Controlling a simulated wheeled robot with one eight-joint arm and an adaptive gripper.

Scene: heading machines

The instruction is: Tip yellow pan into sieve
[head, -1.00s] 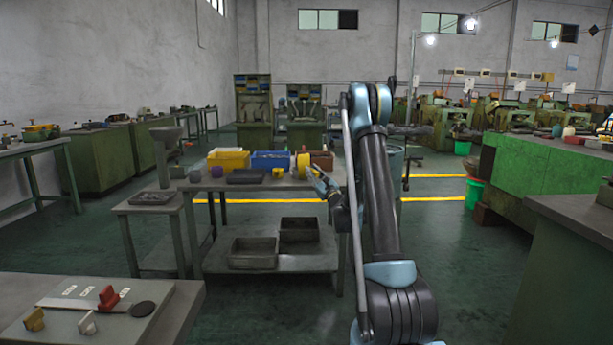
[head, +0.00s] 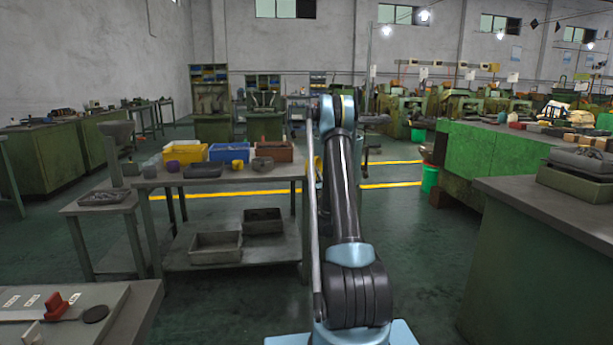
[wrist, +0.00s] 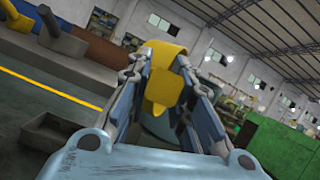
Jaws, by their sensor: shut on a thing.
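The yellow pan (wrist: 164,65) is between the fingers of my gripper (wrist: 163,75) in the wrist view, and the gripper is shut on it. Its inside and any contents are hidden. In the head view my arm hides the gripper, with only a yellow sliver beside the arm. A grey funnel-topped stand (head: 117,135) rises at the left, by a low side table with a shallow dark-filled tray (head: 102,197). I cannot tell which of these is the sieve. Both are well left of my arm.
A workbench (head: 262,174) holds a yellow bin (head: 186,153), a blue bin (head: 229,152), a brown bin (head: 274,151) and small parts. Two dark trays sit on its lower shelf. Green floor is open between.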

